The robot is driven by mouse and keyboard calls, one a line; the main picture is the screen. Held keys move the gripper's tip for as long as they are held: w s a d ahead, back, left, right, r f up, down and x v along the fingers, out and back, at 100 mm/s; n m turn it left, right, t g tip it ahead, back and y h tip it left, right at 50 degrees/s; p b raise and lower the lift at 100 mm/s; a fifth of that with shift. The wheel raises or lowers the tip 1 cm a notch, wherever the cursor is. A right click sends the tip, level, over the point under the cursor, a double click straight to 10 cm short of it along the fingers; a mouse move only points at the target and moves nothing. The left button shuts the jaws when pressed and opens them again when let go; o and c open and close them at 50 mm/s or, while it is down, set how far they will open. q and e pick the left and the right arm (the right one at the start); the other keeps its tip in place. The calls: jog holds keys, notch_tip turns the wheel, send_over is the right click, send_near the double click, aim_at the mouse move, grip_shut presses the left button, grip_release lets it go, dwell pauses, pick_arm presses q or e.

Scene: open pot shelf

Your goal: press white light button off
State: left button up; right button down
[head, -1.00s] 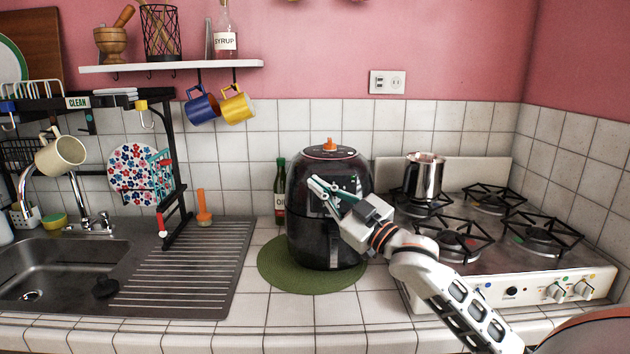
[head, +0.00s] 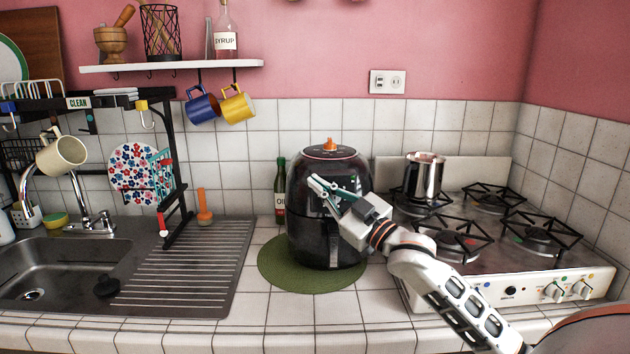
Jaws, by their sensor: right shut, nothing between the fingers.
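A black air fryer (head: 312,233) with an orange knob on top stands upright on a round green mat (head: 285,280). Its upper front carries a panel with small lit marks, partly hidden by my right gripper. I cannot make out a white light button there. My right gripper (head: 315,186) is shut and empty, in front of the upper front of the air fryer. I cannot tell whether its fingertips touch the panel. A white wall plate (head: 388,82) with switches and a socket is on the pink wall. My left gripper is not in view.
A stove (head: 485,240) with black grates and a metal pot (head: 423,177) is at right. An oil bottle (head: 280,190) stands behind the fryer. The sink (head: 60,265) and dish rack (head: 125,101) are at left. The counter front (head: 300,310) is clear.

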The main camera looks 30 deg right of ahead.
jog(key=shift+s+a+p, duration=0.25)
jog(key=shift+s+p, duration=0.15)
jog(key=shift+s, duration=0.05)
jog(key=s+a+p, duration=0.2)
jog(key=s+a, duration=0.1)
jog(key=s, duration=0.2)
dwell(0.5)
jog(key=shift+a, duration=0.1)
dwell(0.4)
